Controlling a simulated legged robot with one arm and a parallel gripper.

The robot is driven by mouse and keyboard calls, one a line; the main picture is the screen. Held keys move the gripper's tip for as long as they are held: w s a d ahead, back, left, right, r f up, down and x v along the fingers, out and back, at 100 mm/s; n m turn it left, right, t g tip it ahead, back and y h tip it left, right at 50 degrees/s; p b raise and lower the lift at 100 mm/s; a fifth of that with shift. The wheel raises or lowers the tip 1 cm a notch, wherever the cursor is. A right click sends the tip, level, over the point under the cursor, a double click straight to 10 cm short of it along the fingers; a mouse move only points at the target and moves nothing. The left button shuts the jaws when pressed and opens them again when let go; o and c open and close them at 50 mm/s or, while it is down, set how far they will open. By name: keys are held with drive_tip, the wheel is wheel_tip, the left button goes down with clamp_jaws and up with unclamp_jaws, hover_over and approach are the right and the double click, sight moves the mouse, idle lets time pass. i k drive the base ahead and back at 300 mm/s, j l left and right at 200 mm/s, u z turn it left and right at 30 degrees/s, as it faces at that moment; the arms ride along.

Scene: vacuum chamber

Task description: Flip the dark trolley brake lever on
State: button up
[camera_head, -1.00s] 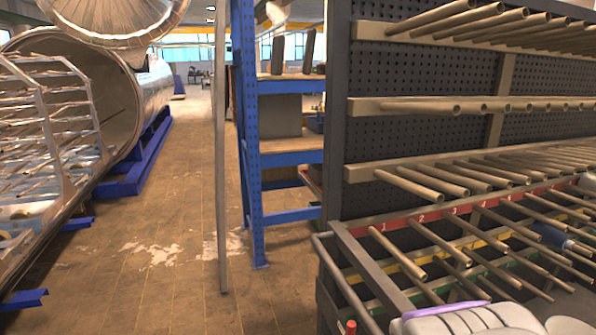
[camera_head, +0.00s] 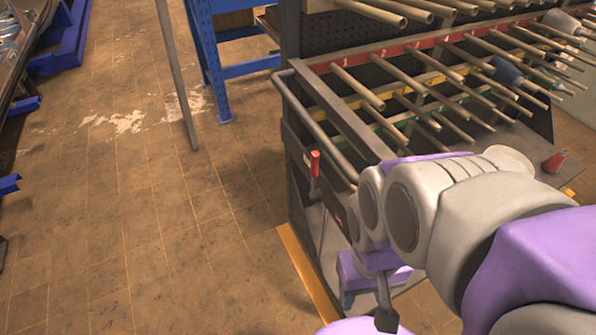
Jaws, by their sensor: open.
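The dark trolley (camera_head: 297,190) stands right of centre, with a grey push rail at its left end. A small upright lever with a red grip (camera_head: 315,163) is on this end, below the rail. It looks like the brake lever. My arm, grey and purple, reaches in from the right and covers part of the trolley. My gripper (camera_head: 385,303) hangs at the arm's end at the bottom, lower and to the right of the lever and apart from it. Only a dark finger shows clearly. The gripper is open and holds nothing that I can see.
The trolley's rack carries several rods (camera_head: 357,87) sticking out toward me. A blue shelf frame (camera_head: 208,60) and a thin grey post (camera_head: 178,80) stand behind to the left. A yellow floor strip (camera_head: 305,268) runs beside the trolley. The tiled floor (camera_head: 130,220) at left is clear.

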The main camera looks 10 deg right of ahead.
sight(315, 155)
drive_tip(key=i+j, duration=0.1)
drive_tip(key=j, duration=0.2)
drive_tip(key=i+j, duration=0.15)
drive_tip(key=i+j+z, duration=0.1)
drive_tip(key=i+j, duration=0.3)
